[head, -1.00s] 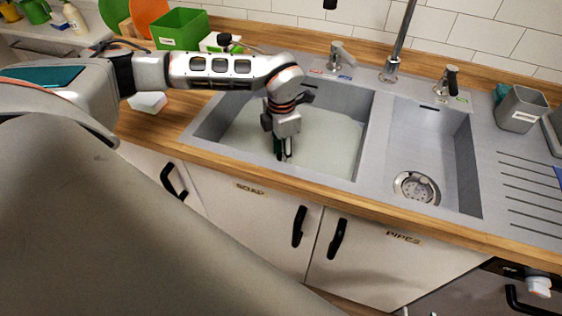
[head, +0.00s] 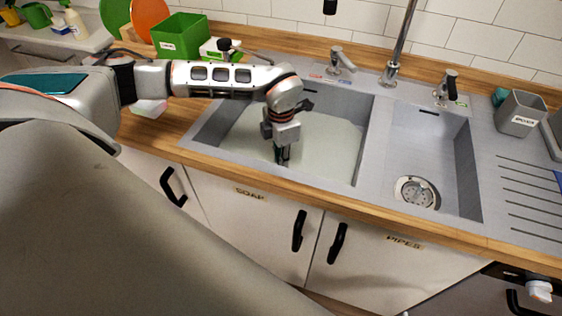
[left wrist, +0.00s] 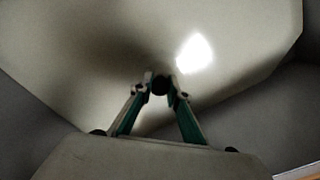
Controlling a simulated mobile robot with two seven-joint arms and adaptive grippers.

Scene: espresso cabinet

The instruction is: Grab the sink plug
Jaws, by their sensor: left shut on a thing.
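My left gripper (head: 281,162) reaches down into the left basin (head: 370,120), which holds cloudy pale water (head: 325,143). Its fingertips are at or below the water, so what they hold is hidden in the head view. In the left wrist view, my left gripper (left wrist: 161,86) has its two green-edged fingers closed together on a small dark round thing, which looks like the sink plug (left wrist: 160,84). Pale water fills the view behind it, with a bright reflection. I cannot tell whether the plug is clear of the drain. My right gripper is not in view.
The right basin (head: 455,150) is empty, with a metal strainer (head: 416,192) in its floor. A tall faucet (head: 393,68) and two taps stand behind the basins. A green box (head: 181,35) stands at the back left and a grey holder (head: 521,110) at the right.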

